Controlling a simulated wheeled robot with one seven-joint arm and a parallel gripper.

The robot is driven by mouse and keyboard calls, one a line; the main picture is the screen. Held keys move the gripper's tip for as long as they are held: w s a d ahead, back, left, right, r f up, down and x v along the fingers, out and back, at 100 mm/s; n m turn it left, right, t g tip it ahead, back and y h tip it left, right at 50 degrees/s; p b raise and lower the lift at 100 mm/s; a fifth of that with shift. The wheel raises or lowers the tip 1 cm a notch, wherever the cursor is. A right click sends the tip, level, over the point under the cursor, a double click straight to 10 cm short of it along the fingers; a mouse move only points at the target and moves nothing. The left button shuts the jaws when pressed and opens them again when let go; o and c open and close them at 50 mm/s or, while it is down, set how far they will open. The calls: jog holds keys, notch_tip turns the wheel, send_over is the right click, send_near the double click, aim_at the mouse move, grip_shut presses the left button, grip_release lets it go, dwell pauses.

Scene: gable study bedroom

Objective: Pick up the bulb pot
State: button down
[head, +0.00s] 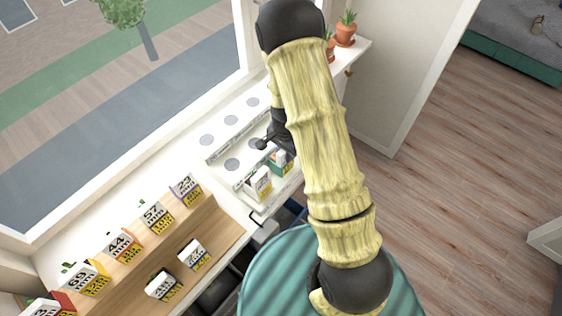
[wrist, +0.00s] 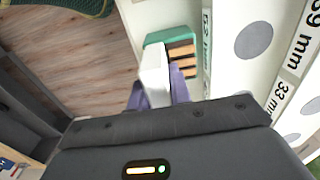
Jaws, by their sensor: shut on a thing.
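Two terracotta pots with green shoots, a front one (head: 345,32) and one partly behind my arm (head: 331,52), stand at the far right end of the sill in the head view. I cannot tell which is the bulb pot. My gripper (head: 276,140) is away from them, low over the white tray with round grey spots. In the wrist view my gripper (wrist: 158,92) has its purple-grey fingers on both sides of a white block (wrist: 154,68) and is shut on it. A teal part with tan and dark stripes (wrist: 178,55) shows right beside the block; I cannot tell whether they are one box.
A white box with a yellow label (head: 259,184) stands at the tray's near end. Several number-marked boxes, one reading 57 mm (head: 157,218), stand on a wooden board (head: 215,228) at lower left. A teal ribbed round seat (head: 275,275) is below. Wooden floor (head: 445,150) is clear at right.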

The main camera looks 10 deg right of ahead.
dwell(0.3)
notch_tip(320, 180, up, 10)
jog(key=shift+r+b, duration=0.1)
jog(key=shift+b, duration=1)
